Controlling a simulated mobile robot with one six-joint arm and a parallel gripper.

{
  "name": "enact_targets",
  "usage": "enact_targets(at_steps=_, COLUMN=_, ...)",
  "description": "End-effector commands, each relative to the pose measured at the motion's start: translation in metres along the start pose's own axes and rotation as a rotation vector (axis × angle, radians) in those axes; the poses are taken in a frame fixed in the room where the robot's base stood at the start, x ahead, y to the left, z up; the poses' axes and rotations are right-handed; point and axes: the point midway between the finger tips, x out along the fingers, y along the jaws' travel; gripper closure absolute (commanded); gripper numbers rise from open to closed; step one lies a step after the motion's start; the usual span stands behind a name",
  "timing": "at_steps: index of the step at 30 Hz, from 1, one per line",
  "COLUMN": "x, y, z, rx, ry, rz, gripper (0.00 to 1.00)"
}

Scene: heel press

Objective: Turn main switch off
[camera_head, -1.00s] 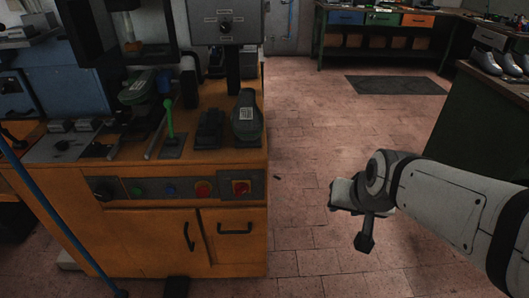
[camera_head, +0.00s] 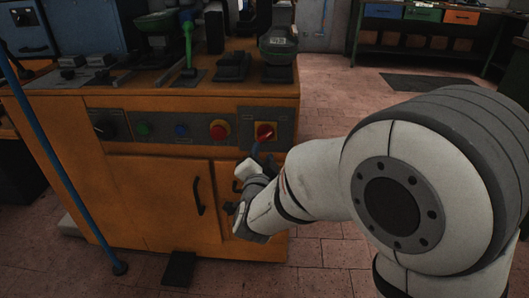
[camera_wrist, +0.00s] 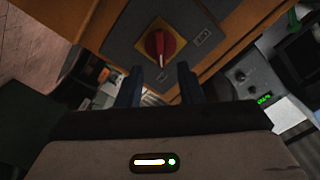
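The main switch (camera_head: 265,132) is a red rotary handle on a yellow plate. It sits at the right end of the grey control strip on the orange machine's front. In the wrist view the switch (camera_wrist: 160,46) faces me, its handle running up and down in the picture, just beyond the fingertips. My gripper (camera_wrist: 159,72) is open and empty, its two dark fingers apart and pointing at the switch. In the head view my gripper (camera_head: 256,160) is just below and in front of the switch; I cannot see it touching.
A red round button (camera_head: 219,130) on yellow, a blue button (camera_head: 181,130), a green button (camera_head: 143,129) and a black knob (camera_head: 104,127) lie left of the switch. Door handles (camera_head: 198,196) stick out below. A blue pole (camera_head: 62,175) stands at left.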

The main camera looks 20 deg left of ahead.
Motion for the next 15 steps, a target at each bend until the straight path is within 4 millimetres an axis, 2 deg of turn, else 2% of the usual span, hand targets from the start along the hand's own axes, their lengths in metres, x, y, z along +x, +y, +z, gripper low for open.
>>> enact_targets(at_steps=4, x=0.014, y=0.001, z=0.002, rx=0.004, ry=0.010, rz=-0.003, gripper=0.66)
enact_targets(at_steps=15, x=0.068, y=0.001, z=0.001, rx=0.002, ry=0.008, rz=-0.002, gripper=0.66)
